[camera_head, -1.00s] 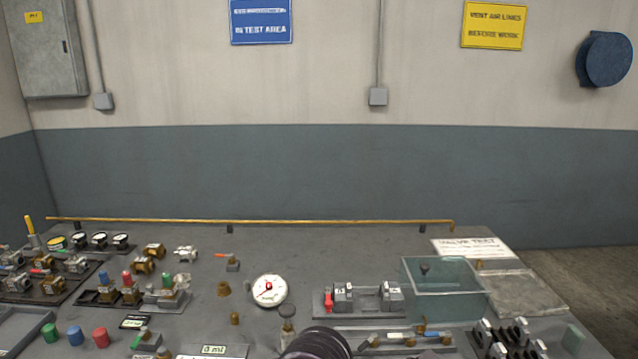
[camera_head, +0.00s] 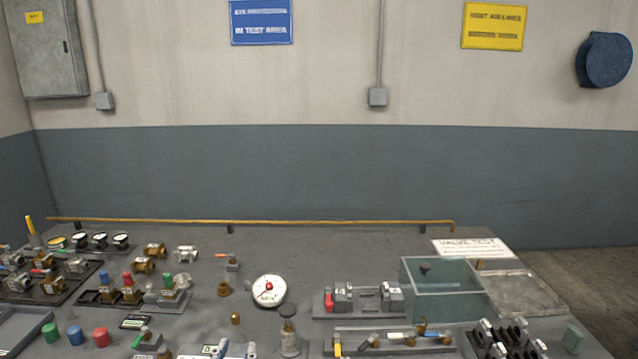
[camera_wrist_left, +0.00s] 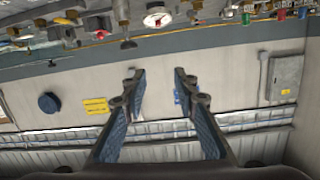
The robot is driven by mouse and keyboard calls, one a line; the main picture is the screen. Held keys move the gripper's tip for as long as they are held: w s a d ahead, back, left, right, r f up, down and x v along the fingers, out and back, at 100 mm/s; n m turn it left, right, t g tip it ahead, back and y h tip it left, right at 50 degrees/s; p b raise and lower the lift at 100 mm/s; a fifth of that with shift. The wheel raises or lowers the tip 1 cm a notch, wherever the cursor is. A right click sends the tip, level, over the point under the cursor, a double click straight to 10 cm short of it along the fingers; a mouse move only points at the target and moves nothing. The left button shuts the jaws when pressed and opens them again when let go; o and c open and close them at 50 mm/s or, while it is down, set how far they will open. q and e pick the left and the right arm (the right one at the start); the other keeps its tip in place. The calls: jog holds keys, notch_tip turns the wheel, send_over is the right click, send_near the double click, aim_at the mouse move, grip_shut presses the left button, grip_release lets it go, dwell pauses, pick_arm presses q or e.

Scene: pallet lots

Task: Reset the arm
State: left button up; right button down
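My left gripper (camera_wrist_left: 159,74) shows in the left wrist view. Its two fingers are well apart with nothing between them. That view is upside down, with the bench along its top edge and the wall and ceiling below. The gripper is clear of the bench items. Neither gripper can be made out in the head view, and my right gripper is hidden.
The grey bench (camera_head: 330,249) holds valves, a white dial gauge (camera_head: 269,291) and a clear tank (camera_head: 446,303). Colored caps (camera_head: 76,335) stand at front left. A brass rail (camera_head: 340,223) runs along the back edge.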

pick_arm(q)
jog(key=s+a+f+g, duration=0.3)
jog(key=s+f+g, duration=0.3)
jog(key=s+f, duration=0.65)
jog(key=s+a+f+g, duration=0.3)
jog(key=s+f+g, duration=0.4)
jog(key=s+f, duration=0.55)
notch_tip(320, 180, down, 26)
jog(key=s, duration=0.3)
jog(key=s+a+f+m+g, duration=0.1)
jog(key=s+a+f+g, duration=0.1)
jog(key=s+f, duration=1.3)
jog(key=shift+s+a, duration=0.3)
jog(key=shift+s, duration=0.25)
jog(key=shift+r, duration=0.1)
